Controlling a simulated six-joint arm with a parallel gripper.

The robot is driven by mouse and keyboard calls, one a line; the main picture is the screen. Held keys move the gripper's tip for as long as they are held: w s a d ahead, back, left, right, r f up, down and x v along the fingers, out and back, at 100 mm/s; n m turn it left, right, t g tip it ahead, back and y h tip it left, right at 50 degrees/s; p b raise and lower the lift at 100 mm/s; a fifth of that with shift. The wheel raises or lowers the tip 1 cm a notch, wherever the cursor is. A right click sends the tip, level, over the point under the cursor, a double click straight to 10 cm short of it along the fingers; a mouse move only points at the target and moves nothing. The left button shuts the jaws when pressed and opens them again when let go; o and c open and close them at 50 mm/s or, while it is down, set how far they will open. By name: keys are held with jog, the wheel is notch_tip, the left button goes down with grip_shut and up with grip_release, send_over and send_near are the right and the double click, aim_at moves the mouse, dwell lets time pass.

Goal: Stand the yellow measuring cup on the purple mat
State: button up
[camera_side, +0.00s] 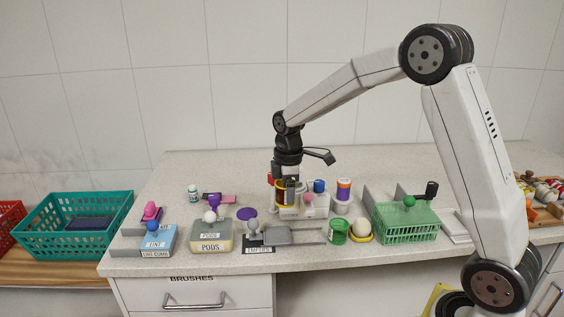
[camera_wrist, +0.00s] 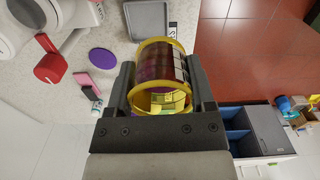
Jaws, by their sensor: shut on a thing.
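The yellow measuring cup (camera_wrist: 161,99) is between the two fingers of my gripper (camera_wrist: 163,76) in the wrist view, with its round yellow rim showing. My gripper (camera_side: 286,188) is shut on it.
A white caddy (camera_side: 316,205) with coloured items stands close to the right of my gripper. A grey tray (camera_side: 292,235) lies in front.

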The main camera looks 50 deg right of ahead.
jog(key=w+m, duration=0.2)
jog(key=m, duration=0.1)
jog(key=w+m, duration=0.1)
jog(key=m, duration=0.1)
jog(key=shift+w+d+f, duration=0.25)
jog(key=shift+w, duration=0.15)
send_over(249, 214)
jog(key=shift+s+f, duration=0.2)
jog(key=shift+f, duration=4.4)
jog(key=shift+w+f, duration=0.1)
jog(key=shift+f, duration=0.05)
jog(key=shift+w+f, duration=0.1)
jog(key=shift+f, duration=0.1)
jog(key=shift+w+f, duration=0.1)
jog(key=shift+f, duration=1.45)
jog(key=shift+f, duration=0.1)
